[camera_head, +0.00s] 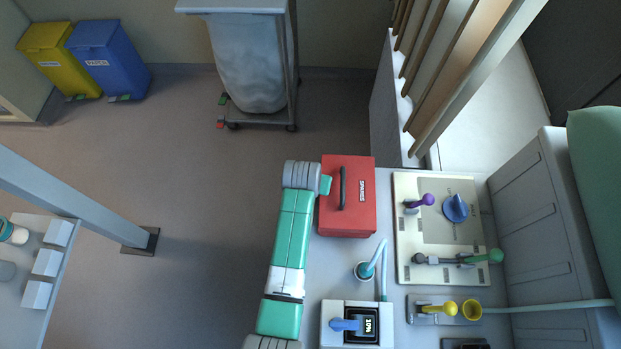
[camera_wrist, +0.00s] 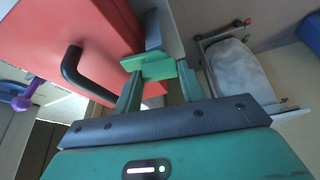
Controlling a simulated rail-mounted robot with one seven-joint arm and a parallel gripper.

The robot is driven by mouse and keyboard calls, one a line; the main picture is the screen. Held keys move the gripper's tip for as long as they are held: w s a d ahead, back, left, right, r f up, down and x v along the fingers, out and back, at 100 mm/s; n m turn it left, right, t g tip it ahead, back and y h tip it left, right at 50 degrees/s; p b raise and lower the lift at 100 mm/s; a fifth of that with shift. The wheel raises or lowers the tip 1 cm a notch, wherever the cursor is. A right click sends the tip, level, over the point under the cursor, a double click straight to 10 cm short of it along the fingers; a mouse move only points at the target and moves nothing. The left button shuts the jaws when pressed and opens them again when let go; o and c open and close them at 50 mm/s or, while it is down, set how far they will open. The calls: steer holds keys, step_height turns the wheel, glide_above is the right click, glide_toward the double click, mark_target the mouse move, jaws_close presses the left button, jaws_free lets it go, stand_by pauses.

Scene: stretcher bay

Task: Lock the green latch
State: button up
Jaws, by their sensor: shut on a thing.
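The green latch (camera_head: 495,256) is on the beige panel (camera_head: 407,273) at the right. Its green knob is at the right end of a short grey bar lying across the picture. My gripper (camera_wrist: 158,70) is well left of it, at the left edge of the red case (camera_head: 348,222) and apart from the latch. In the wrist view its green fingers point past the case. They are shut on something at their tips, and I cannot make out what. The latch does not show in the wrist view.
The red case, with its black handle (camera_head: 342,188), stands between my gripper and the panel. A purple knob (camera_head: 428,199) and a blue dial (camera_head: 455,207) are on the panel above the latch.

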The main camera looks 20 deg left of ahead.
steer(key=shift+d+n+y, duration=0.1)
steer(key=shift+n+y, duration=0.3)
steer(key=shift+n, duration=0.7)
steer(key=o, duration=1)
steer(key=v, duration=0.8)
steer(key=shift+w+p, duration=0.2)
steer(key=shift+p, duration=0.15)
